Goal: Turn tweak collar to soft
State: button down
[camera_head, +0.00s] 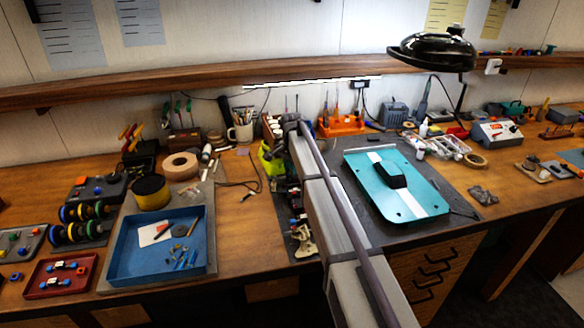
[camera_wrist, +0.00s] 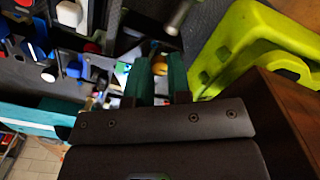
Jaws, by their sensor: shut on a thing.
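In the wrist view my gripper (camera_wrist: 161,74) shows as two teal fingers reaching up into a crowded mechanism. The fingers are shut on a small orange-gold round part (camera_wrist: 159,66), which looks like the tweak collar. Only a little of it shows between the fingers, and no soft mark or pointer can be read. In the head view my arm runs up to the dark chassis area (camera_head: 304,243) by the middle of the bench and hides part of it. The fingertips and the collar cannot be made out there.
A lime-green part (camera_wrist: 245,45) stands close to the right of my fingers; it also shows in the head view (camera_head: 270,160). A silver rod (camera_wrist: 177,18) lies just above them. The teal car body (camera_head: 415,195) is right of my arm, and a blue tray (camera_head: 112,262) is left.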

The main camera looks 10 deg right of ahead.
jog(key=c, duration=1.1)
grip_release()
jog(key=shift+o, duration=0.2)
notch_tip(320, 180, up, 11)
jog(key=p, duration=1)
jog(key=shift+p, duration=0.4)
jog(key=shift+f, duration=0.1)
jog(key=s+f+n+b, duration=0.3)
jog(key=s+n, duration=0.7)
jog(key=s, duration=2.9)
jog(key=shift+s, duration=0.3)
